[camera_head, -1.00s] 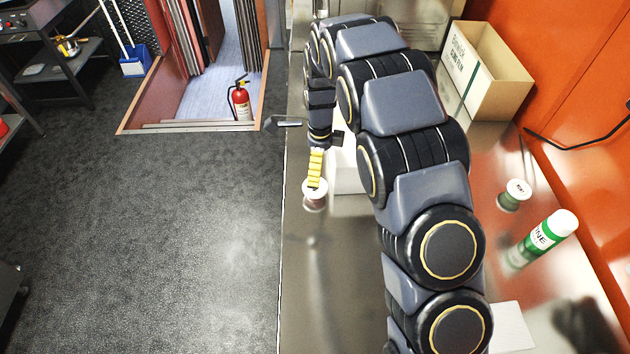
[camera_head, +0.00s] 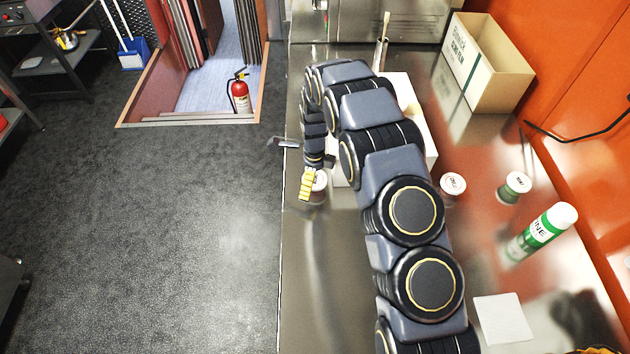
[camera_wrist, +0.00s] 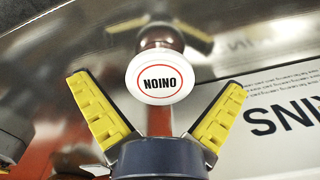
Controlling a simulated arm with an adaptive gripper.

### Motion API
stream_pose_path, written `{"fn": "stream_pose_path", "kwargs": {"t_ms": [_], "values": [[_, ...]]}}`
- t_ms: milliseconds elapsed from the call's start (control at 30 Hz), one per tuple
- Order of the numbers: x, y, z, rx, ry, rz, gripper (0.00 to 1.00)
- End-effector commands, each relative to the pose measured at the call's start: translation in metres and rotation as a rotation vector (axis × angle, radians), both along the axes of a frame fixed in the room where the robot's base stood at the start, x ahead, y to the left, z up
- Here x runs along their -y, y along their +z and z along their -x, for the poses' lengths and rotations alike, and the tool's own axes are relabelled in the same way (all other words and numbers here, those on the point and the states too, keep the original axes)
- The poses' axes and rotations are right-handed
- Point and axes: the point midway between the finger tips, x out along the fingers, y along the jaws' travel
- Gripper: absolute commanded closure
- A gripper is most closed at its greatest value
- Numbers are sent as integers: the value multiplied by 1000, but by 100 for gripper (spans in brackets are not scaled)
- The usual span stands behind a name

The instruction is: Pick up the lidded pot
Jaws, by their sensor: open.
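In the head view this pot (camera_head: 320,181) is partly hidden behind my yellow fingers. My gripper (camera_wrist: 158,86) is open and empty, its yellow fingers spread on either side of the lid, with the pot seen ahead between them. In the head view my gripper (camera_head: 307,184) is right at the pot; contact cannot be told. Two similar lidded pots stand farther right, one (camera_head: 453,186) red-labelled and one (camera_head: 516,187) green.
A white box (camera_head: 425,130) stands behind my arm, close right of the near pot. A green-and-white canister (camera_head: 543,232), a white card (camera_head: 502,319) and an open cardboard box (camera_head: 490,65) are to the right. The counter's front left part is clear.

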Motion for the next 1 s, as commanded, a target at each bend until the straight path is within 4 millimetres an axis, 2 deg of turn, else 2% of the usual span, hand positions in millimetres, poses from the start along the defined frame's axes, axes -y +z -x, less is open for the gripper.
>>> {"fn": "stream_pose_path", "kwargs": {"t_ms": [100,167,200,267,733,833,933,1000], "values": [[0,1,0,1,0,0,0],[0,1,0,0,0,0,26],[0,1,0,1,0,0,43],[0,1,0,0,0,0,67],[0,7,0,1,0,0,67],[0,18,-1,4,0,1,67],[0,36,-2,9,0,0,67],[2,43,8,3,0,0,67]]}}
